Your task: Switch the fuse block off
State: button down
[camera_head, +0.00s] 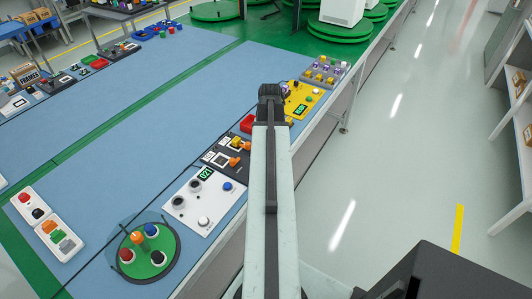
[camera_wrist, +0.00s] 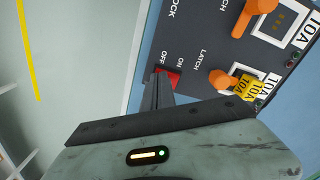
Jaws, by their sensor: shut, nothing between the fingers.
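The fuse block (camera_wrist: 215,55) is a dark panel with orange levers and 10A labels, and part of its name is cut off in the wrist view. I take the dark panel with orange levers (camera_head: 215,157) left of my arm in the head view to be the same block. An orange lever (camera_wrist: 224,79) and a larger one (camera_wrist: 252,14) stick up from it. A red switch (camera_wrist: 173,78) sits at its edge beside the word ON. My gripper (camera_wrist: 158,78) is shut and empty, with its tips over or beside the red switch; contact is unclear. My gripper also shows in the head view (camera_head: 270,92).
A white panel with a lit display (camera_head: 205,200) and a round turntable with knobs (camera_head: 148,254) lie nearer. A yellow panel (camera_head: 304,98) lies farther along the blue table (camera_head: 120,120). The floor to the right is open, with shelves (camera_head: 520,140) at its far side.

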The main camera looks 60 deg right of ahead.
notch_tip(320, 180, up, 7)
jog(key=p, duration=0.7)
dwell(0.3)
